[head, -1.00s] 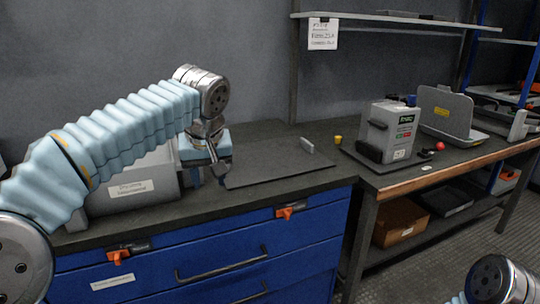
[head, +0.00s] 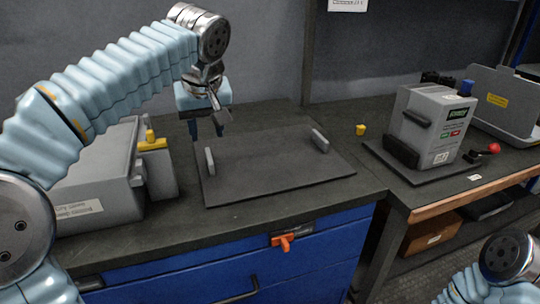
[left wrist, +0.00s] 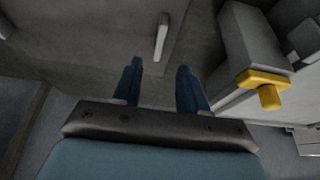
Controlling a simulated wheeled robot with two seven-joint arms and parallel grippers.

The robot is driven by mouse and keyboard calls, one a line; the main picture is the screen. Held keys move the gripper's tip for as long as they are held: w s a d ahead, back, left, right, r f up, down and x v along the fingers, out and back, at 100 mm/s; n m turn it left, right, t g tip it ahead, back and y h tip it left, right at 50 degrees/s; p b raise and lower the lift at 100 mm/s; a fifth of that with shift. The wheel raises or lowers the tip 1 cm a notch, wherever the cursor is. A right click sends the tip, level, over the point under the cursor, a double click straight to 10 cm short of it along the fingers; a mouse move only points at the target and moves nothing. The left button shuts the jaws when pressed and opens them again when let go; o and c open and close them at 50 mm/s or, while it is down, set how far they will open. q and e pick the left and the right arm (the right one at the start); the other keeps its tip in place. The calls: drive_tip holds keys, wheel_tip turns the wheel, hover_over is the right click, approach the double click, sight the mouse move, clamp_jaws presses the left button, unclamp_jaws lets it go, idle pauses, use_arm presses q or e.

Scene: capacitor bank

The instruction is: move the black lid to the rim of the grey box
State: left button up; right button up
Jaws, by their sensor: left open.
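The black lid (head: 265,180) is a flat dark plate lying on the cabinet top, with a grey upright handle (head: 209,161) at its left and another (head: 319,139) at its right. The grey box (head: 88,190) stands left of it, partly hidden behind my left arm. My left gripper (head: 206,133) is open and empty, above the lid's back left corner, behind the left handle. In the left wrist view, a lid handle (left wrist: 161,37) lies just beyond the open fingertips (left wrist: 160,66), apart from them. My right gripper is out of frame; only part of that arm shows.
A yellow-handled grey part (head: 158,172) stands between box and lid. On the wooden-edged bench at right are a grey device (head: 433,125) on a dark mat and a small yellow item (head: 360,129). An orange latch (head: 284,241) juts from the blue cabinet front.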

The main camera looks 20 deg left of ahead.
sight(209, 156)
use_arm(q)
drive_tip(key=b+x, duration=0.1)
drive_tip(key=x, duration=0.8)
drive_tip(key=shift+w+f, duration=0.1)
drive_tip(key=shift+f, duration=0.3)
clamp_jaws()
drive_tip(key=shift+r, duration=0.1)
